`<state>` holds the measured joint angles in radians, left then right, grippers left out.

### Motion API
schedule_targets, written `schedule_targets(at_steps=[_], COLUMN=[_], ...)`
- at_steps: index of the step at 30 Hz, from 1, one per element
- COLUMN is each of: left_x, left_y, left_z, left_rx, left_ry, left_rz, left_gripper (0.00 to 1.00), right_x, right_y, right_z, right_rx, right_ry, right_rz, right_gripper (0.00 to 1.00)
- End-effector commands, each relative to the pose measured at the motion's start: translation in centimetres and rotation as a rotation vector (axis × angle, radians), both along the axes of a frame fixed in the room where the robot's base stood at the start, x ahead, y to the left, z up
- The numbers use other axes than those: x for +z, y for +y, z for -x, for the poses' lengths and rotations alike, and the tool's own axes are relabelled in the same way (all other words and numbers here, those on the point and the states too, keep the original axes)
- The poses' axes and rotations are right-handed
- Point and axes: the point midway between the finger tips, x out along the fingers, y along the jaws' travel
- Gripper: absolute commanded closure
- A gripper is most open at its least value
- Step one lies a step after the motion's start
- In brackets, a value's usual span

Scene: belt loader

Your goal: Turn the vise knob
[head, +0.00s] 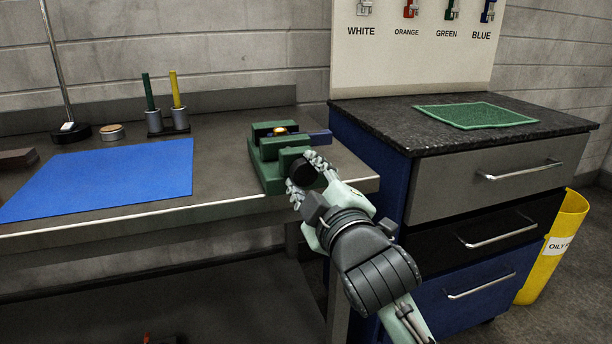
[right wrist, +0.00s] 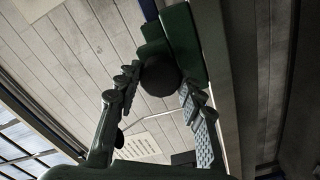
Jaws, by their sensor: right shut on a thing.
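The green vise (head: 270,165) stands at the right end of the grey workbench. Its dark round knob (head: 304,172) faces the front, and it also shows in the right wrist view (right wrist: 160,75) against the green vise body (right wrist: 186,45). In the right wrist view the fingers (right wrist: 160,90) flank the knob. My left gripper is not in view.
A blue mat (head: 110,178) covers the bench left of the vise, with green and yellow sticks (head: 165,98) in holders behind it. To the right stands a drawer cabinet (head: 480,180) with a green mat (head: 475,114), and a yellow bin (head: 560,245) beyond.

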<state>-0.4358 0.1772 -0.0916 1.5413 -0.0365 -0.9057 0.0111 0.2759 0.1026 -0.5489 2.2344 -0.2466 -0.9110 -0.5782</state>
Motion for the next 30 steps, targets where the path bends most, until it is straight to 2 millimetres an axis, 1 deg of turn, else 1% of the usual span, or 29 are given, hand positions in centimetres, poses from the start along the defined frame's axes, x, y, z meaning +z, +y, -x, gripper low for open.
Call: schedule_targets(at_steps=[4, 10, 20, 27, 28, 30], left_x=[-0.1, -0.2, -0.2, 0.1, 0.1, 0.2], left_y=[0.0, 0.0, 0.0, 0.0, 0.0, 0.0], left_z=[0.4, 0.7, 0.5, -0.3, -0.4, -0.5], left_rx=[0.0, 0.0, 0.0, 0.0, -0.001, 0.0], left_ry=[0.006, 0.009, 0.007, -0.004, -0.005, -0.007], left_rz=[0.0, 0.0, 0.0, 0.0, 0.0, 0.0], left_gripper=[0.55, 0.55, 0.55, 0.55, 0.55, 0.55], right_x=[0.0, 0.0, 0.0, 0.0, 0.0, 0.0], right_y=[0.0, 0.0, 0.0, 0.0, 0.0, 0.0], right_z=[0.0, 0.0, 0.0, 0.0, 0.0, 0.0], right_rx=[0.001, 0.001, 0.001, 0.001, 0.001, 0.001], right_ry=[0.026, 0.047, 0.056, 0.056, 0.056, 0.056], right_rz=[-0.079, -0.142, -0.17, -0.169, -0.169, -0.169], right_gripper=[0.91, 0.91, 0.91, 0.91, 0.59, 0.51])
